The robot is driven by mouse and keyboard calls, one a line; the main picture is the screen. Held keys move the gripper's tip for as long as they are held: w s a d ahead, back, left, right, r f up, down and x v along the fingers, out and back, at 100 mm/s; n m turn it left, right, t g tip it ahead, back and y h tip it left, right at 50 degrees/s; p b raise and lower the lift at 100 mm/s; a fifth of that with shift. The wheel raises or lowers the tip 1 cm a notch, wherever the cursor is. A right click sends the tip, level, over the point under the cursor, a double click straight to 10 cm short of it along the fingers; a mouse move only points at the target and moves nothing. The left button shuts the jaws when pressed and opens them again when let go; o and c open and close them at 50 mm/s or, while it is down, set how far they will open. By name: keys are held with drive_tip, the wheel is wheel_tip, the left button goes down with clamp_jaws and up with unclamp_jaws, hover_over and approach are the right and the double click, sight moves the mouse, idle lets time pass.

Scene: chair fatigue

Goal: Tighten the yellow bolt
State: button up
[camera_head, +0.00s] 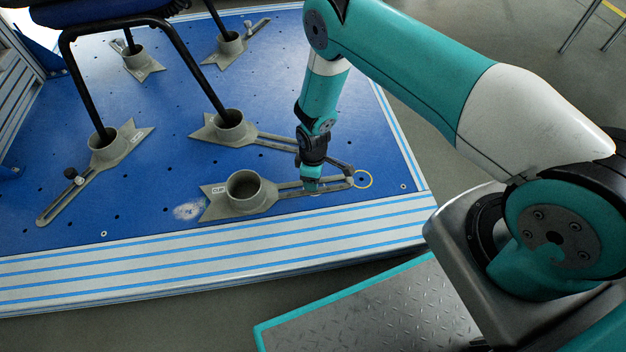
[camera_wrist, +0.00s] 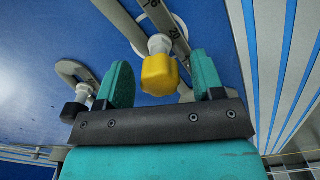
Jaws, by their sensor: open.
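The yellow bolt (camera_wrist: 160,75) has a faceted yellow head on a white stem in the wrist view. It stands at the slotted arm of a grey clamp (camera_wrist: 138,25). My gripper (camera_wrist: 160,62) is open, with its two teal fingers on either side of the bolt head. Gaps show between the head and both fingers in this view. In the head view my gripper (camera_head: 312,186) points down over the slotted arm of the front clamp (camera_head: 240,205). The yellow head is not clearly visible there; my gripper covers that spot.
A black-capped bolt (camera_wrist: 73,111) on a neighbouring clamp (camera_wrist: 75,70) is close to the left finger. Several clamps hold black chair legs (camera_head: 85,75) on the blue platform (camera_head: 150,190). A thin yellow ring (camera_head: 362,187) shows right of my gripper. The striped front edge (camera_head: 200,250) is clear.

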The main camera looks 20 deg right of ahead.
drive_tip(key=c, duration=0.9)
drive_tip(key=m, duration=0.3)
drive_tip(key=shift+m, duration=0.4)
drive_tip(key=m, duration=0.4)
drive_tip(key=o, duration=0.9)
wheel_tip(320, 180, up, 17)
drive_tip(key=p, duration=0.7)
drive_tip(key=shift+r+p, duration=0.2)
drive_tip(key=shift+p, duration=0.1)
